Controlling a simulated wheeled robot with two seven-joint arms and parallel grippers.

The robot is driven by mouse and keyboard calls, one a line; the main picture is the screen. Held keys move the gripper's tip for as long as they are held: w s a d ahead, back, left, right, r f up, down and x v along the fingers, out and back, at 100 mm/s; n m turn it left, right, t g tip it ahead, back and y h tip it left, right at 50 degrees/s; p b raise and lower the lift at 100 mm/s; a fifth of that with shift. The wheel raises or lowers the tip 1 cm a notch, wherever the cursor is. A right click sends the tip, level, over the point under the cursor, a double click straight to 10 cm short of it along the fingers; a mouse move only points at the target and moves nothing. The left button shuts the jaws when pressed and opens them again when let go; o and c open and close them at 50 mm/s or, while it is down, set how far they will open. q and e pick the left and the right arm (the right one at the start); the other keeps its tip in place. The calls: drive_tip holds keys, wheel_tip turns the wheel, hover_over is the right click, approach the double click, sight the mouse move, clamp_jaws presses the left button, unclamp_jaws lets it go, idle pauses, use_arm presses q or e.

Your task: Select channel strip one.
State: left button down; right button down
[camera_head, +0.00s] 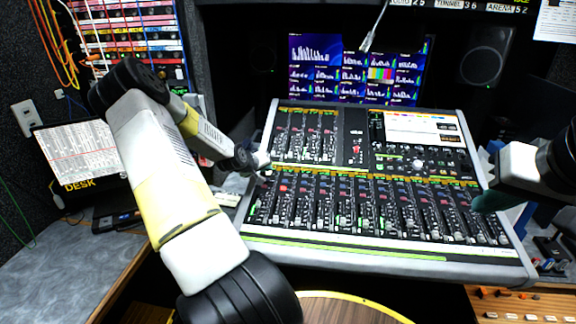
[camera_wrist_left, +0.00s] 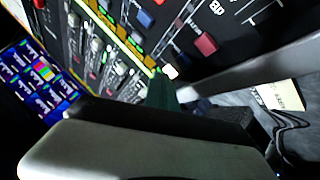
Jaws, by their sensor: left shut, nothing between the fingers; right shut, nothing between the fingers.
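The mixing console (camera_head: 400,258) fills the middle of the head view, with a long lower bank of channel strips. The leftmost strip (camera_head: 257,208) lies at the console's left edge. My left gripper (camera_head: 264,178) is shut and empty, its tips at the top of that strip. In the left wrist view its dark green fingertips (camera_wrist_left: 163,90) end right by a small white lit button (camera_wrist_left: 169,72); I cannot tell whether they touch. A dark red button (camera_wrist_left: 205,45) sits beside it. My right gripper (camera_head: 488,202) is shut and empty over the console's right end.
Monitors (camera_head: 355,72) stand behind the console. A laptop-like screen marked DESK (camera_head: 80,152) sits on the left counter (camera_head: 60,265). A patch bay with cables (camera_head: 130,40) is at the back left, and a speaker (camera_head: 484,57) at the back right. A gooseneck lamp (camera_head: 372,30) hangs above.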

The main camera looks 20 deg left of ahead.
use_arm(q)
drive_tip(key=shift+s+r, duration=0.1)
drive_tip(key=shift+r, duration=0.55)
drive_tip(key=r, duration=0.5)
drive_tip(key=shift+s+d, duration=0.1)
drive_tip(key=shift+s, duration=0.25)
idle(0.4)
